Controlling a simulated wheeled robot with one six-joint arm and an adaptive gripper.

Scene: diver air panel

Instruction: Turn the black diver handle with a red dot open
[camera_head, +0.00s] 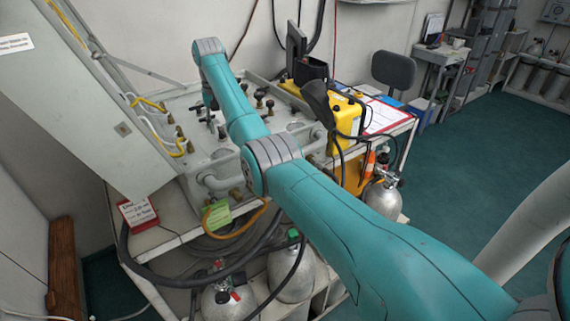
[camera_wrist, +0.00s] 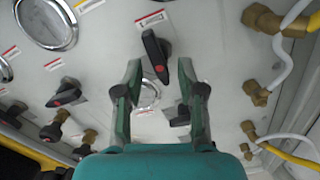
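A black handle with a red dot (camera_wrist: 155,55) is on the grey panel in the wrist view. It points mostly up and down in the picture, with the dot at its lower end. My gripper (camera_wrist: 158,78) is open and empty, one finger on each side below the handle. The handle lies just beyond and between the fingertips; I cannot tell whether they touch it. A second black handle with a red dot (camera_wrist: 65,91) sits tilted to the left. Another dark handle (camera_wrist: 181,116) is partly hidden by the right finger.
Round gauges (camera_wrist: 47,22) and brass fittings (camera_wrist: 262,20) with white and yellow hoses surround the handles. In the head view, the grey panel (camera_head: 180,105) lies beside a raised lid (camera_head: 95,105). A yellow case (camera_head: 345,125) stands to the right. Gas cylinders (camera_head: 290,272) stand below.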

